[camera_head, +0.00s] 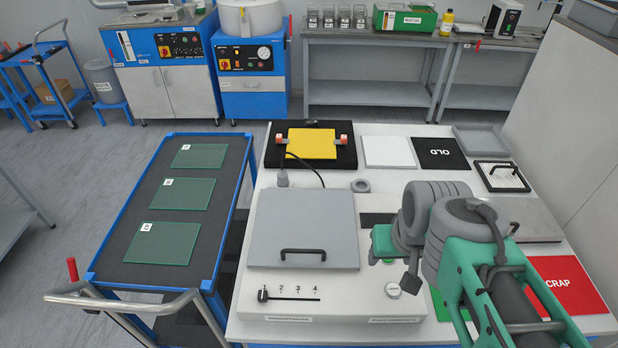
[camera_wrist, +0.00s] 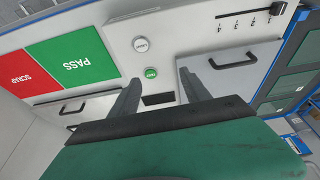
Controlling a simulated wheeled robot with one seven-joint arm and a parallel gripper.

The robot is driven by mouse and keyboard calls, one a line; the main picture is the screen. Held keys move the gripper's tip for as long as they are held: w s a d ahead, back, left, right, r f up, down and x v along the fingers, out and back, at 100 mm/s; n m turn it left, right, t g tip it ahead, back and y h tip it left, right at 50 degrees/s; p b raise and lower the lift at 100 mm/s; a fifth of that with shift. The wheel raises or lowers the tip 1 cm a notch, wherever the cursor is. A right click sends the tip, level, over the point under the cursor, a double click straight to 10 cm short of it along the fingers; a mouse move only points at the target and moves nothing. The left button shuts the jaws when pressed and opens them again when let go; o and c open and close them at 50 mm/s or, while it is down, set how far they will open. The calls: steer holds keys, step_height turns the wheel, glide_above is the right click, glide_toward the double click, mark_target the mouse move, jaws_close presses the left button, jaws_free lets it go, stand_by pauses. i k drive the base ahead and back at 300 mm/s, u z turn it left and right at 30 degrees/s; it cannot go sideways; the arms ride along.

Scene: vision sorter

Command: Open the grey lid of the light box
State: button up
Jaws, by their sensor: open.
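The light box (camera_head: 330,308) is a white unit on the white table, with a slider scale on its front. Its grey lid (camera_head: 303,215) lies flat and closed, with a black bar handle (camera_head: 303,252) along its near edge. In the wrist view the lid (camera_wrist: 240,90) and handle (camera_wrist: 232,62) are at the right. My gripper (camera_head: 400,276) is right of the lid, above the table and apart from the handle. In the wrist view my gripper (camera_wrist: 158,92) has its two dark fingers spread with nothing between them. The arm hides part of the table's right side.
A green PASS area (camera_wrist: 75,62) and red SCRAP area (camera_head: 568,285) lie on the right. Another grey panel (camera_head: 538,218) with a black handle is there too. A yellow plate (camera_head: 312,143) is behind the lid. A blue cart (camera_head: 172,272) with several green plates stands left.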

mark_target(312, 227)
steer(key=k, duration=1)
steer(key=u, duration=2.25)
steer(key=i, duration=1.25)
steer(key=z, duration=2.05)
steer(key=i, duration=0.5)
steer(key=z, duration=0.1)
